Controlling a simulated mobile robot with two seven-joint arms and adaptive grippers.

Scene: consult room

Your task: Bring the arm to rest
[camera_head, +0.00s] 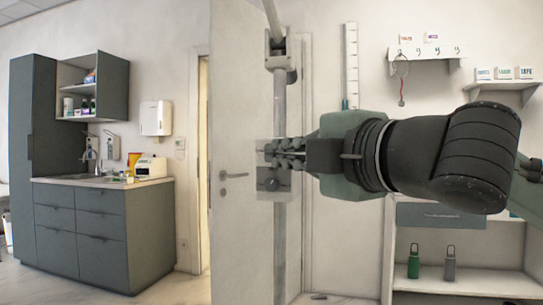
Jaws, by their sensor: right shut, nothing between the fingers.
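My right gripper (268,150) is in the middle of the head view, at the end of my arm, which comes in from the right. It points left and its fingers are shut with nothing between them. The gripper shows in front of a pale door panel and a metal post; I cannot tell whether it touches either. My left gripper is not in view.
A dark cabinet with a counter (103,184) stands at the left. A door with a handle (233,176) is left of my gripper. Small shelves (501,86) hang at the upper right. A green bottle (413,262) and a grey bottle (449,264) stand low at right.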

